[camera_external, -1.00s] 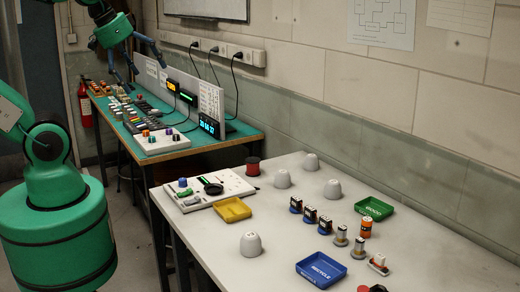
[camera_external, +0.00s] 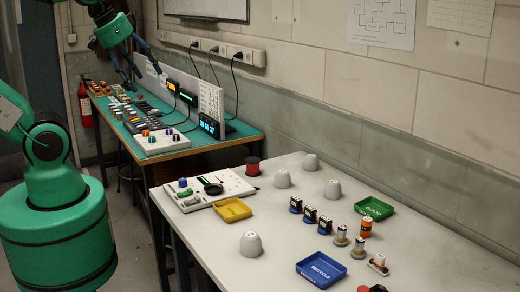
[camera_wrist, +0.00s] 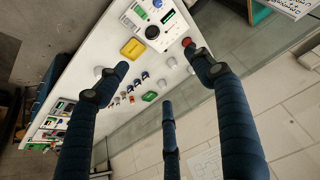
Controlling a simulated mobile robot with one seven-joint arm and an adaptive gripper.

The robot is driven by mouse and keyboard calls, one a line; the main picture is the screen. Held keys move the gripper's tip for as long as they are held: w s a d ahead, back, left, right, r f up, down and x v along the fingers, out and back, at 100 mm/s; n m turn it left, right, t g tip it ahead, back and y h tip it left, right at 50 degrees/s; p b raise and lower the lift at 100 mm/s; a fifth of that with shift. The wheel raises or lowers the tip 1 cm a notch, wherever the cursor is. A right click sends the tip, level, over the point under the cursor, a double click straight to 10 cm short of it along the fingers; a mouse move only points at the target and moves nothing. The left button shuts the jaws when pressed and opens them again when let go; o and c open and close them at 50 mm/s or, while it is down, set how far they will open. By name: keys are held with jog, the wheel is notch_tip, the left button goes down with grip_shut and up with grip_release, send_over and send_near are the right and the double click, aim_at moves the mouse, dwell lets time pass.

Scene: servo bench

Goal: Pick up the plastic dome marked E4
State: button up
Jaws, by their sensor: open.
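Several pale grey domes stand on the white table: one at the front (camera_external: 251,244), and three farther back, at the left (camera_external: 283,178), at the rear (camera_external: 311,162) and at the right (camera_external: 333,189). Their marks are too small to read, so I cannot tell which is E4. In the wrist view, one dome (camera_wrist: 99,72) shows beside a finger and another (camera_wrist: 172,63) between the fingers. My gripper (camera_external: 144,79) is open and empty, high over the green bench at the back left, far from the domes. Its spread dark fingers frame the wrist view (camera_wrist: 160,75).
The white table (camera_external: 420,255) also bears a yellow tray (camera_external: 233,209), a blue tray (camera_external: 321,269), a green tray (camera_external: 374,208), a red spool (camera_external: 253,166), a control panel (camera_external: 203,190) and several small components. The green bench (camera_external: 190,139) holds displays and parts beside the wall.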

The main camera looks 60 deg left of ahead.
jog(key=w+d+f+m+g+p, duration=0.1)
jog(key=w+d+f+m+p, duration=0.1)
jog(key=w+d+m, duration=0.6)
jog(key=m+g+p, duration=0.3)
jog(key=m+p, duration=0.1)
jog(key=m, duration=2.2)
send_over(250, 236)
jog(key=s, duration=0.1)
notch_tip(250, 236, down, 24)
jog(key=shift+s+d, duration=0.2)
jog(key=shift+f, duration=0.2)
jog(key=shift+w+a+f+b, duration=0.1)
jog(key=shift+w+f+b, duration=0.05)
jog(key=shift+f, duration=1.25)
jog(key=shift+w+f+b, duration=0.15)
jog(key=shift+w+f, duration=0.05)
jog(key=shift+f, duration=1.15)
jog(key=shift+w+a+f+b, duration=0.1)
jog(key=shift+w+f+b, duration=0.05)
jog(key=shift+f, duration=1.25)
